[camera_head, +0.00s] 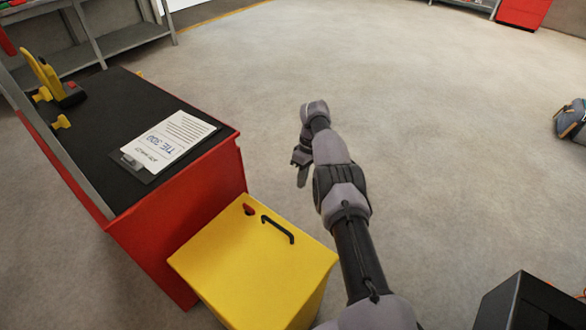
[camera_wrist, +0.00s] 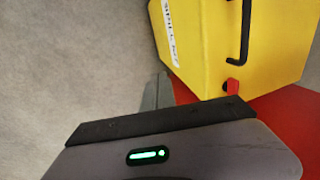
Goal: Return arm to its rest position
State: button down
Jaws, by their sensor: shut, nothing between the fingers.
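My arm reaches up from the bottom of the head view, bent at its far end over open floor. My gripper (camera_head: 302,178) hangs there, pointing down, to the right of the red workbench and above the yellow box. Its fingers are together and hold nothing. In the wrist view a grey finger (camera_wrist: 158,92) shows beyond the dark gripper body, which has a green light. The fingers are partly hidden there by that body.
A yellow box (camera_head: 250,270) with a black handle stands beside the red workbench (camera_head: 185,235). A clipboard (camera_head: 160,145) and a yellow-black tool (camera_head: 55,82) lie on the bench. A black case (camera_head: 525,305) is at lower right.

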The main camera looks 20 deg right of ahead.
jog(key=s+a+r+m+t, duration=0.2)
jog(key=s+a+r, duration=0.15)
jog(key=r, duration=1.25)
jog(key=s+a+r+m+t, duration=0.15)
jog(key=a+r, duration=0.25)
jog(key=r, duration=1.1)
jog(key=s+a+r+m+t, duration=0.1)
jog(key=s+a+r+m, duration=0.1)
jog(key=s+r, duration=0.3)
jog(key=s+a+r+m, duration=0.1)
jog(key=s+r, duration=0.2)
jog(key=s, duration=0.4)
jog(key=s+a+f+m+t, duration=0.1)
jog(key=s+a+f+m, duration=0.1)
jog(key=s, duration=0.8)
jog(key=s+a+f+m+t, duration=0.1)
jog(key=s+a+f+m, duration=0.1)
jog(key=s, duration=0.9)
jog(key=shift+s+f+m+t, duration=0.15)
jog(key=shift+f+m+t, duration=0.1)
jog(key=shift+m+t, duration=0.1)
